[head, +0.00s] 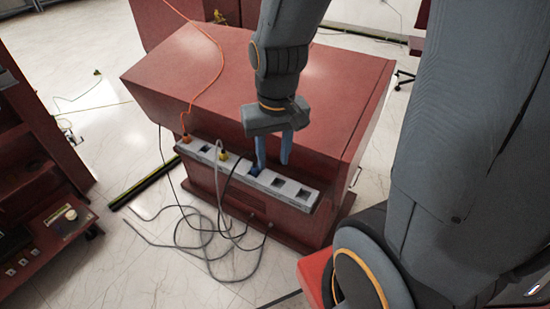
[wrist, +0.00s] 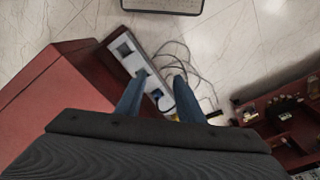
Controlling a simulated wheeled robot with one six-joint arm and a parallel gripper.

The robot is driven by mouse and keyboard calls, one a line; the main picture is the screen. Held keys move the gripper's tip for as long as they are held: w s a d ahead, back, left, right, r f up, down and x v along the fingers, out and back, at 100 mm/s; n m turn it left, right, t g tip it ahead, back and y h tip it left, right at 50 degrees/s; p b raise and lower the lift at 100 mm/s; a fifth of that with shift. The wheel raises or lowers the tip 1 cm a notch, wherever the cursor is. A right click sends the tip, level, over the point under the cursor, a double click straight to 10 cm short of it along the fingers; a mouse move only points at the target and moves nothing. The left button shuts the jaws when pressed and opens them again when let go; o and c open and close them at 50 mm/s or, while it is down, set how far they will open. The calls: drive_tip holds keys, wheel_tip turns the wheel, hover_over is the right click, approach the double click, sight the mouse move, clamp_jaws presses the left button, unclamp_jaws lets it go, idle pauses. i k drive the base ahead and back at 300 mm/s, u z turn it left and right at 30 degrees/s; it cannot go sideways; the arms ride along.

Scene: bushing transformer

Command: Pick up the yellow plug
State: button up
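The yellow plug (head: 223,156) sits in the white socket strip (head: 290,188) on the side of the red cabinet, left of my gripper. In the wrist view a small patch of yellow (wrist: 172,113) shows between my fingers, close to the gripper body, which hides the rest. My gripper (head: 272,168) has two blue fingers spread apart with a gap between them. It hangs above the strip, to the right of the yellow plug. The fingers also show apart in the wrist view (wrist: 157,95). Nothing is held between them.
An orange plug (head: 186,138) with an orange cord is at the strip's left end. Several square sockets line the strip. Grey and black cables (head: 215,240) hang down and coil on the floor. The red cabinet (head: 200,75) stands behind the strip. A red shelf (head: 30,160) stands at left.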

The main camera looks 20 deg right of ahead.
sight(223, 156)
drive_tip(key=z, duration=0.1)
drive_tip(key=k, duration=0.5)
drive_tip(key=u, duration=0.65)
drive_tip(key=i, duration=0.9)
drive_tip(key=z, duration=0.55)
